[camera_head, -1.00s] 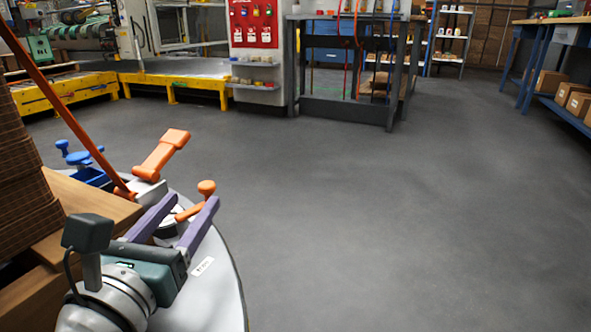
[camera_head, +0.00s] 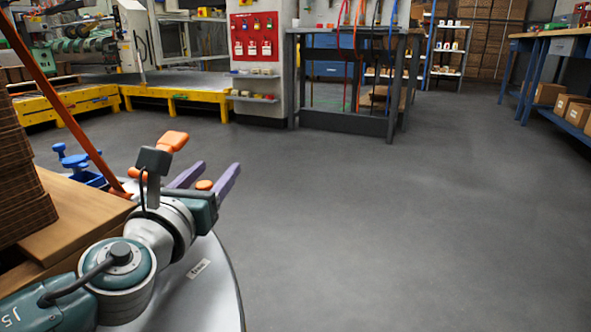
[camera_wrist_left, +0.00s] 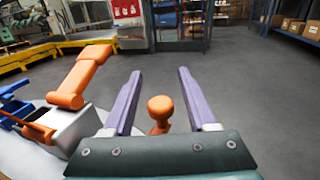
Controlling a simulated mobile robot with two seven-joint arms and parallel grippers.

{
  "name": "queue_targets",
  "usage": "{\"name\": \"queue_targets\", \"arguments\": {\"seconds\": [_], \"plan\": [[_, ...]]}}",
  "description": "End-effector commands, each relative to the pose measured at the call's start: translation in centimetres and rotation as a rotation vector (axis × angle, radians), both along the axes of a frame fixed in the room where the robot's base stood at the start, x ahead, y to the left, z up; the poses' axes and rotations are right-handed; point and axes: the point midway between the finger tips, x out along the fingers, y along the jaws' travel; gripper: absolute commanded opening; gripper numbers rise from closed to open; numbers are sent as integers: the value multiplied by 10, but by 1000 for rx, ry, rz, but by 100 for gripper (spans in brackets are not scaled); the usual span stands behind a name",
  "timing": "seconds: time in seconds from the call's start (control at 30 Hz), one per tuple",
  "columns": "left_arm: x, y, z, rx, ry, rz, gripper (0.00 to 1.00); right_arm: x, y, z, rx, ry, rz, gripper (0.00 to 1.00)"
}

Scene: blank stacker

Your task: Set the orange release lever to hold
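Two orange levers stand on the round pale table (camera_head: 215,300); I cannot tell for certain which is the release lever. One has a round knob (camera_head: 204,185), which also shows in the left wrist view (camera_wrist_left: 160,107). The other, a blocky orange handle (camera_wrist_left: 82,78), rises from a pale box (camera_wrist_left: 78,130) to the left; its top shows in the head view (camera_head: 172,140). My left gripper (camera_head: 215,168) is open, its purple fingers pointing away on either side of the knob in the picture. I see no clear contact. My right gripper is out of view.
A blue valve-like part (camera_head: 78,160) sits left of the levers. A brown cardboard stack (camera_head: 22,180) on a wooden board (camera_head: 75,215) stands at left, with an orange bar slanting past. A white label (camera_head: 199,269) is unreadable. The floor to the right is clear.

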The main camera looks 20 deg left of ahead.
Motion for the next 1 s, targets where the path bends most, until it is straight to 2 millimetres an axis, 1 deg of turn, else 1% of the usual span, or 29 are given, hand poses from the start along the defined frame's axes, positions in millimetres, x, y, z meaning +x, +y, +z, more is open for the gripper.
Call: {"name": "queue_targets", "arguments": {"seconds": [0.03, 0.07, 0.4, 0.5, 0.8, 0.87, 1.0], "plan": [[0, 0, 0, 0, 0, 0, 50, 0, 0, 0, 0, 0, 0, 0], [0, 0, 0, 0, 0, 0, 47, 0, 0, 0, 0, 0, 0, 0], [0, 0, 0, 1, 0, 0, 9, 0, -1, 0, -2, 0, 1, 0], [0, 0, 0, 1, 0, 0, 0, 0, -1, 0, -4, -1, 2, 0], [0, 1, 0, -1, -1, 14, 0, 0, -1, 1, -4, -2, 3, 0], [1, 3, 1, -2, 0, 50, 0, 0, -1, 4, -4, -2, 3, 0], [1, 13, 0, -5, 0, 191, 0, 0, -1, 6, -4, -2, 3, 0]]}}
